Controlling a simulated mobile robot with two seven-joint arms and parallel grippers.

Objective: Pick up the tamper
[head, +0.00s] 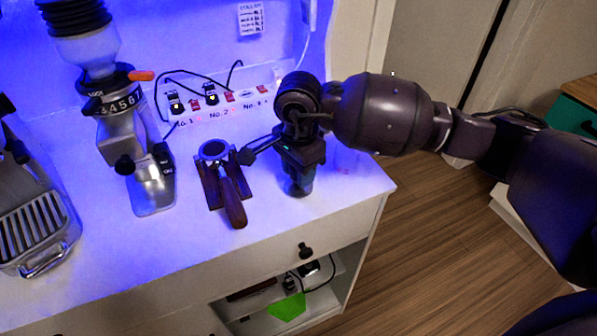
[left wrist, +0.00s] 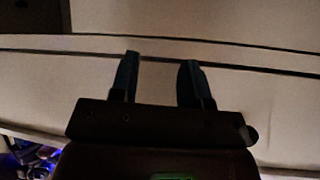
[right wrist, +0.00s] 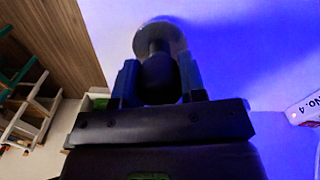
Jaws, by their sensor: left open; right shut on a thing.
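The tamper has a dark handle and a round metal base. In the right wrist view the tamper (right wrist: 158,40) stands between the fingers of my right gripper (right wrist: 157,68), which is shut on its handle. In the head view my right gripper (head: 300,166) points down over the right end of the counter and hides most of the tamper (head: 297,188). I cannot tell whether its base touches the counter. My left gripper (left wrist: 160,66) is open and empty in the left wrist view, facing pale surfaces; it is not in the head view.
A portafilter (head: 232,200) with a wooden handle rests in a stand left of my right gripper. A grinder (head: 140,150) and an espresso machine (head: 35,215) stand further left. A labelled power strip (head: 220,103) lies behind. The white counter's (head: 130,255) front strip is clear.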

